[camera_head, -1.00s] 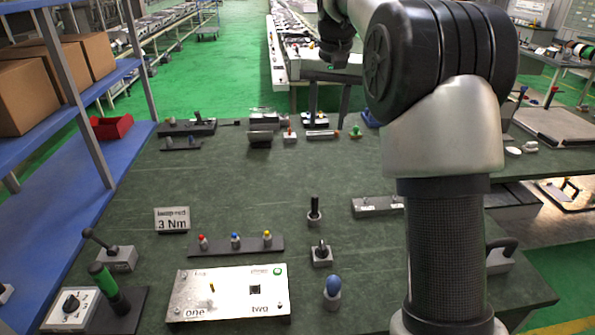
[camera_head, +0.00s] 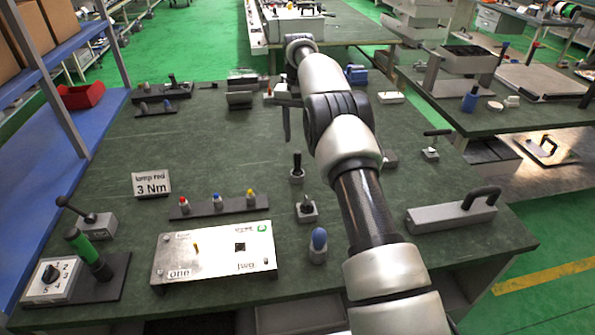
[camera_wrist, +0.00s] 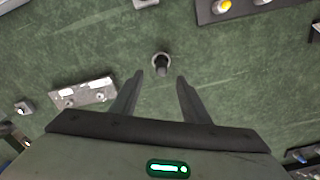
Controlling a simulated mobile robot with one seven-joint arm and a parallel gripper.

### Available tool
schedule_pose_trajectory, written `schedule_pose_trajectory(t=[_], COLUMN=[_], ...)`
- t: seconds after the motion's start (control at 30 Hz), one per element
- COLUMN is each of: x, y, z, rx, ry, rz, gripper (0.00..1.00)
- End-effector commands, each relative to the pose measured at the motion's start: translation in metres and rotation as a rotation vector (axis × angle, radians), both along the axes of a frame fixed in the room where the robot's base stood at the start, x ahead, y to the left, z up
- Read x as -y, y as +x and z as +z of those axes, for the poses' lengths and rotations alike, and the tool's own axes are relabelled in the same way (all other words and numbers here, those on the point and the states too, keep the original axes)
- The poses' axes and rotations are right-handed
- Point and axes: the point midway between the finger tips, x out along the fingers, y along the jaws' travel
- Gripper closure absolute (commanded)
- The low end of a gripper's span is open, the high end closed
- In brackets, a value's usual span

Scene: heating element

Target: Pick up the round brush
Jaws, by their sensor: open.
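A dark upright piece in a small light holder (camera_head: 297,165), likely the round brush, stands mid-table in the head view; its bristles cannot be made out. In the wrist view the dark piece (camera_wrist: 161,64) is seen from above, just beyond and between my fingertips. My gripper (camera_wrist: 160,76) is open and empty, its two fingers apart on either side of that line of sight. In the head view my gripper (camera_head: 287,138) hangs above the table behind the piece, partly hidden by my arm.
In front are a rack with red, blue and yellow-topped pieces (camera_head: 216,206), a small holder with a dark knob (camera_head: 307,210), a blue-topped piece (camera_head: 319,240) and a metal panel (camera_head: 212,254). A handled grey block (camera_head: 452,214) lies right. Bare green table surrounds the dark piece.

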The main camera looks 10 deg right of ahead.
Motion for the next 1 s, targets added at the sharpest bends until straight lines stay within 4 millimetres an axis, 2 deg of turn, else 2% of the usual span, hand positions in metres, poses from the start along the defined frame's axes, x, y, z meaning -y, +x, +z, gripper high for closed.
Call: schedule_pose_trajectory(t=[0.03,0.2,0.47,0.8,1.0], x=[0.000,0.000,-0.001,-0.002,-0.002], y=[-0.001,0.000,0.001,0.004,0.004], z=[-0.013,-0.039,-0.054,-0.098,-0.102], rx=[-0.002,0.000,0.001,0.000,0.001], ry=[0.000,0.000,0.000,0.000,0.001], rz=[0.000,0.001,0.001,0.001,0.001], gripper=[0.58,0.58,0.58,0.58,0.58])
